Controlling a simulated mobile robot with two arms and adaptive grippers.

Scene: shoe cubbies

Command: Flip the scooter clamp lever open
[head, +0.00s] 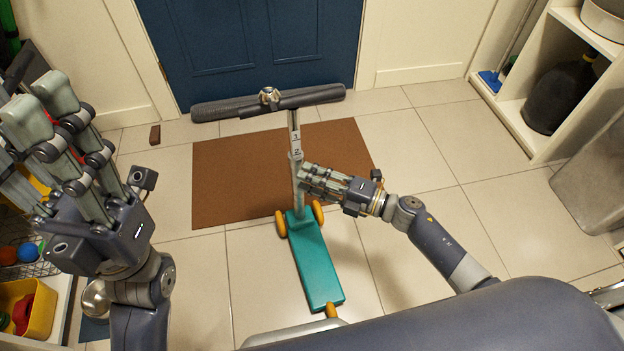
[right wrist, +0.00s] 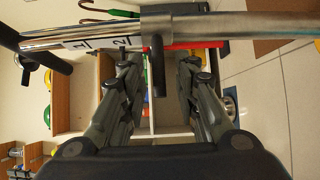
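The scooter stands upright, with a teal deck (head: 317,258), orange wheels and a dark handlebar (head: 225,108) across the top. Its metal stem (head: 299,196) carries number labels and runs across the right wrist view (right wrist: 230,27). A metal clamp collar (right wrist: 156,28) bears a short dark lever (right wrist: 157,68) that lies along the gap between my right fingers. My right gripper (head: 308,180) is open around the lever, with a gap on each side, close to the stem; its fingers show in the right wrist view (right wrist: 158,85). My left gripper (head: 35,100) is raised at the left, open and empty.
A brown doormat (head: 235,180) lies under the scooter before a blue door (head: 260,45). White shelving (head: 530,120) with a dark jug (head: 560,92) stands right. A yellow bin (head: 38,312) is at lower left.

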